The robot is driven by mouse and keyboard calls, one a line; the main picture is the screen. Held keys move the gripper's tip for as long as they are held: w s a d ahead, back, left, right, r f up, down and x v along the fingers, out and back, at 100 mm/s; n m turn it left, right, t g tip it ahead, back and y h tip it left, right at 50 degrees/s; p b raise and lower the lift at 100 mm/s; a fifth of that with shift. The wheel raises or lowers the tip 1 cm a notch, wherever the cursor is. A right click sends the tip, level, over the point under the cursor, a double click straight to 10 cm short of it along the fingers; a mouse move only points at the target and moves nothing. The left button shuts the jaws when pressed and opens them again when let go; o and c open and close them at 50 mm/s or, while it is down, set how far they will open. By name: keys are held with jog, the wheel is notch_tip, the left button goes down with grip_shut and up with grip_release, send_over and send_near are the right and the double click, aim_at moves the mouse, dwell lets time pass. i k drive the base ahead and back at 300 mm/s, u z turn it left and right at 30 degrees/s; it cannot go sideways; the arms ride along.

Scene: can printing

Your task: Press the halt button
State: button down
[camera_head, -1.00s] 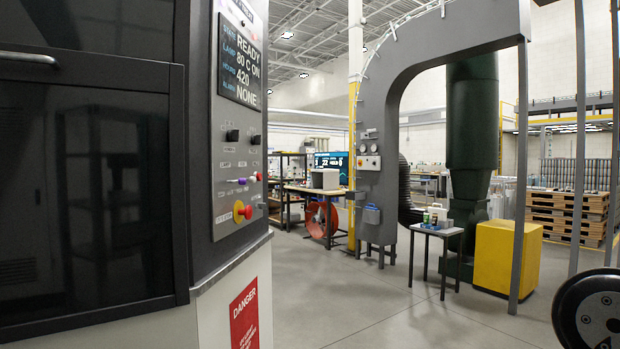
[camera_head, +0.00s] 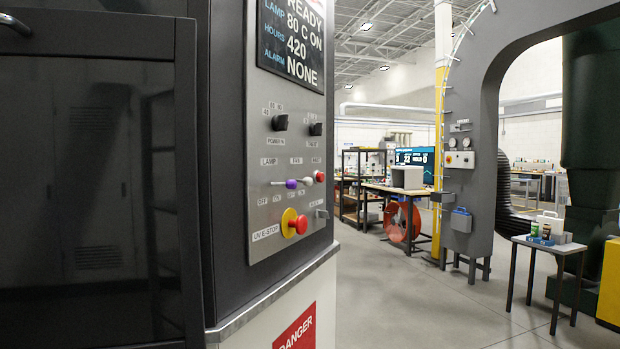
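A grey control panel (camera_head: 287,195) is on the side of the dark machine, left of the picture's middle. A small red button (camera_head: 320,176) is at the right end of a row with a purple knob (camera_head: 291,184) and a whitish one (camera_head: 308,181). The small label above it is too blurred to read surely. Lower down, a larger red mushroom button (camera_head: 297,225) on a yellow collar is labelled "UV E-STOP". Two black switches (camera_head: 280,122) are above. I cannot tell surely which control is the halt button. My gripper is not in view.
The panel's screen (camera_head: 292,40) reads READY, ALARM NONE. A red danger sign (camera_head: 297,330) is below. Grey floor (camera_head: 405,310) is clear to the right. A small table (camera_head: 548,246), a grey arch (camera_head: 470,215) and an orange fan (camera_head: 402,222) stand beyond.

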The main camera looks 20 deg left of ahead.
aim_at(320, 177)
jog(key=u, duration=0.5)
jog(key=i, duration=0.75)
jog(key=u, duration=0.6)
